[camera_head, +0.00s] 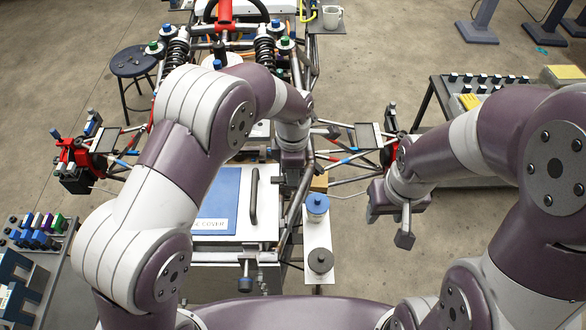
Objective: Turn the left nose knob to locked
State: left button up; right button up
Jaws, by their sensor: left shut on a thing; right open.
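The nose (205,240) of the tube chassis is a pale box with a blue cover panel (215,195) and a black handle (254,195). My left arm reaches across the chassis. My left gripper (291,188) points down at the upper right corner of the nose. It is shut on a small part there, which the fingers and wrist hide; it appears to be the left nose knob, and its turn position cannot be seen. My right gripper (388,220) is open and empty, right of the chassis and apart from it.
A white narrow shelf (318,235) beside the nose holds a blue-capped container (316,206) and a dark round knob-like piece (320,260). Suspension arms and a red upright (75,155) stick out left. A bench (440,100) stands right, a stool (133,64) left.

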pick_arm(q)
jog(key=shift+w+r, duration=0.15)
jog(key=shift+r, duration=0.05)
dwell(0.3)
jog(key=o, duration=0.8)
jog(key=shift+o, duration=1.3)
jog(key=shift+a+f, duration=0.1)
jog(key=shift+r+b, duration=0.3)
jog(key=shift+r, duration=0.05)
notch_tip(320, 180, up, 4)
jog(key=shift+f+b, duration=0.2)
jog(key=shift+b, duration=0.6)
notch_tip(320, 180, up, 8)
jog(key=p, duration=0.6)
jog(key=shift+r, duration=0.25)
